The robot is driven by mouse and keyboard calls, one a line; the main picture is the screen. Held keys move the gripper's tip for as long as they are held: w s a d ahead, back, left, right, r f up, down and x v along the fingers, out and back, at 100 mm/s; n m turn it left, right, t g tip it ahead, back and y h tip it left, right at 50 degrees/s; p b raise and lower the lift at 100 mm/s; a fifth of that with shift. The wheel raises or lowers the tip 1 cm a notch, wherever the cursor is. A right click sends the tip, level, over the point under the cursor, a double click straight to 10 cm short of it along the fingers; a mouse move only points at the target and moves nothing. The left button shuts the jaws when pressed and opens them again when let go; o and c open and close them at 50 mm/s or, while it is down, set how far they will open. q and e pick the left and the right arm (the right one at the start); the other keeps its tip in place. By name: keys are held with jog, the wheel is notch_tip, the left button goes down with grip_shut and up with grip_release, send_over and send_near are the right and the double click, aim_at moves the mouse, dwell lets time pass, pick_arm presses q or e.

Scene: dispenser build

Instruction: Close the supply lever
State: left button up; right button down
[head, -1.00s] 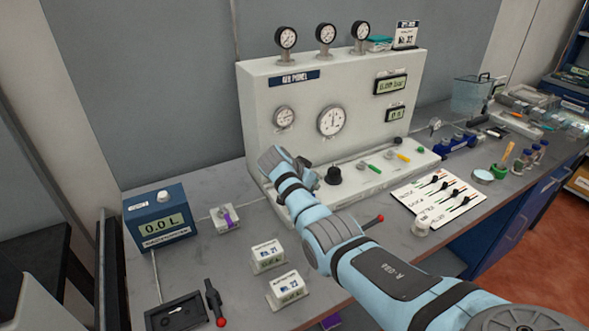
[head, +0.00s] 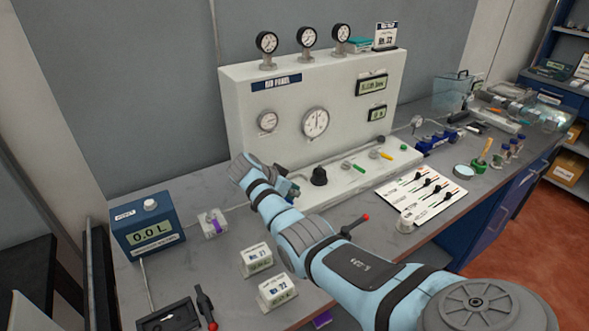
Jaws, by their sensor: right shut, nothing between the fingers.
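A pale gas panel (head: 350,135) stands on the bench, with gauges and small displays. Along its base sit a black knob (head: 319,176), a green handle (head: 359,167) and a yellow handle (head: 386,156). A red-tipped lever (head: 357,224) shows just beyond my right forearm, its lower end hidden. Another black lever with a red tip (head: 205,307) lies at the lower left. No label shows which one is the supply lever. My right gripper (head: 289,189) is shut and empty at the panel's front left, left of the black knob. My wrist partly hides it; contact cannot be told. My left gripper is out of view.
A blue meter box (head: 148,225) reads 0.0 L at the left. Two small white label blocks (head: 257,259) stand in front of my arm. A white card with sliders (head: 425,192) lies right of the arm. Vials and tools crowd the bench's right end.

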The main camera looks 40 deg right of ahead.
jog(key=shift+a, duration=0.15)
jog(key=shift+a+r+p, duration=0.1)
jog(key=shift+r+p, duration=0.1)
jog(key=shift+p, duration=0.15)
jog(key=p+v, duration=0.4)
jog(key=v, duration=0.5)
jog(key=shift+w+r+p, duration=0.15)
jog(key=shift+w+p, duration=0.15)
jog(key=shift+w, duration=0.45)
jog(key=shift+a, duration=0.1)
